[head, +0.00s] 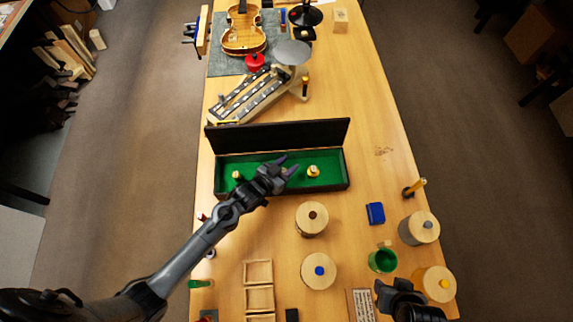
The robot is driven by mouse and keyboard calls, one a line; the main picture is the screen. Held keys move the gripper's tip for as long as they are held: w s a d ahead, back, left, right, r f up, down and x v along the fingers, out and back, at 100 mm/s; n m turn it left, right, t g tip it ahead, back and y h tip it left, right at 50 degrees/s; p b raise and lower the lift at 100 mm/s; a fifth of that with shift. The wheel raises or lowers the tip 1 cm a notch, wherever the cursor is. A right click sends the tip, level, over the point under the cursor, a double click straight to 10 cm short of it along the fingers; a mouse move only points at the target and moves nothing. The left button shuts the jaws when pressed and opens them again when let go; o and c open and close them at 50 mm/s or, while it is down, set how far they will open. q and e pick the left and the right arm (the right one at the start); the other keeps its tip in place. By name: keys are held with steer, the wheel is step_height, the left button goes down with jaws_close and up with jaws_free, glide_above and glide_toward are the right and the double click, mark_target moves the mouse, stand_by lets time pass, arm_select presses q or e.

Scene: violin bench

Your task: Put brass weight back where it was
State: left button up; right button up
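A long dark case with a green lining (266,184) lies open on the bench, its lid raised at the back. A small brass-coloured weight (313,171) stands in its right part. Another small brass-coloured piece (237,175) stands near its left end. My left gripper (290,165) is over the middle of the case, left of the right-hand weight, with its fingers spread apart. A small yellowish patch shows by its fingers; I cannot tell what it is. My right gripper (391,287) is low at the bottom right, seen from above, its finger gap unclear.
Behind the case stands a balance with a round grey pan (292,52) and a violin body (243,33) on a mat. Round wooden pieces (312,219), a blue block (375,213), a green cup (382,261) and wooden trays (258,272) stand in front.

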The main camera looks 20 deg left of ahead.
arm_select(q)
steer(key=shift+o, duration=1.1)
steer(key=shift+s+a+f, duration=0.1)
steer(key=shift+f, duration=0.25)
steer(key=shift+r, duration=0.4)
steer(key=shift+s+r+p, duration=0.1)
steer(key=shift+r+p, duration=0.25)
steer(key=p+v, duration=0.1)
steer(key=v, duration=1)
steer(key=shift+s+r, duration=0.25)
steer(key=s+a+r+n+g+y, duration=0.1)
steer(key=s+r+g+y, duration=0.1)
steer(key=s, duration=0.5)
steer(key=s+a+r+g+y, duration=0.2)
steer(key=s+r+g, duration=0.1)
steer(key=s+g, duration=0.4)
steer(key=shift+s+r+n, duration=0.4)
